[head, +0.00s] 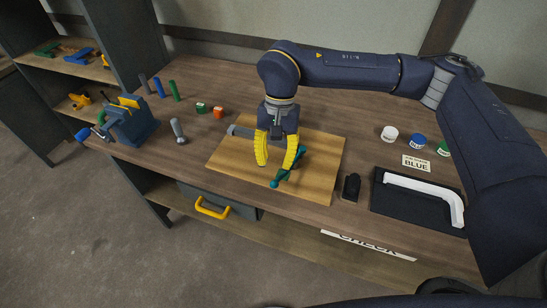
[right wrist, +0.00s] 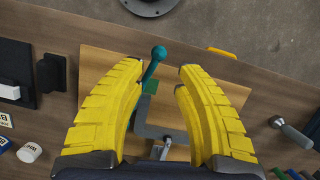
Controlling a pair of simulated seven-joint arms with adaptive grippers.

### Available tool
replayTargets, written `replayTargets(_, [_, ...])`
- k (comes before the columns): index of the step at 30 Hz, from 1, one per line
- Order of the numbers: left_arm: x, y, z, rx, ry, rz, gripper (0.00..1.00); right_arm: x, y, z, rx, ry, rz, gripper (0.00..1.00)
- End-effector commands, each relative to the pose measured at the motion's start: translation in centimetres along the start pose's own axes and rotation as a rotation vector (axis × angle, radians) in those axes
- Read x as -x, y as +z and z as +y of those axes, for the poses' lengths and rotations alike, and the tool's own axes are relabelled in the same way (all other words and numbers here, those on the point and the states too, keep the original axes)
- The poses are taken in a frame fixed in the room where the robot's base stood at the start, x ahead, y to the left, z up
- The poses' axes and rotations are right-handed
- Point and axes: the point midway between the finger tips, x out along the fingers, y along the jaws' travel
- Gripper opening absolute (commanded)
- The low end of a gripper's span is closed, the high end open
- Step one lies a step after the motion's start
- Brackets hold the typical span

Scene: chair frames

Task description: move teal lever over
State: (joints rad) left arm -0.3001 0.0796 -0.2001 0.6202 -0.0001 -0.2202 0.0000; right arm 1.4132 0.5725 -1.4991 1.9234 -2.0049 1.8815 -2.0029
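The teal lever (head: 283,178), a bar with a ball end, slants over the right front part of the wooden board (head: 225,159). It also shows in the right wrist view (right wrist: 152,71), near the tip of the left-hand yellow finger. I cannot tell whether they touch. A grey metal clamp-like part (right wrist: 152,131) lies below the lever in that view; part of it shows left of the gripper in the head view (head: 239,131). My right gripper (head: 275,166) has its yellow fingers apart over the board, with no object gripped; the gap shows in the right wrist view (right wrist: 163,72). My left gripper is not seen.
Right of the board are a small black block (head: 351,187) and a black tray (head: 393,208) with a white bent part (head: 437,192). Behind them are paint pots (head: 390,133) and a BLUE card (head: 416,163).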

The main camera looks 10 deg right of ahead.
Motion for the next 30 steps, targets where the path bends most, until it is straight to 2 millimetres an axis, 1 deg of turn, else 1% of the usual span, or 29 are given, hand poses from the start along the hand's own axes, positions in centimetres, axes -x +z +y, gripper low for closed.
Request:
replayTargets(2, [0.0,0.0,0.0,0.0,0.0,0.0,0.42,-0.2,0.0,0.2,-0.002,0.004,0.001,0.33])
replayTargets(7, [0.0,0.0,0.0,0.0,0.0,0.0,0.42,-1.6,0.1,0.2,-0.001,0.005,-0.002,0.33])
replayTargets(22, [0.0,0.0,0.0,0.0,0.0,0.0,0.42,-7.9,0.1,0.2,-0.002,0.003,-0.003,0.33])
replayTargets(23, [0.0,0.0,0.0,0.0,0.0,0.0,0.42,-8.0,0.0,0.2,-0.002,0.002,0.0,0.36])
replayTargets(30, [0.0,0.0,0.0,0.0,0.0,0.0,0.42,-7.8,0.0,0.2,-0.002,0.002,0.001,0.08])
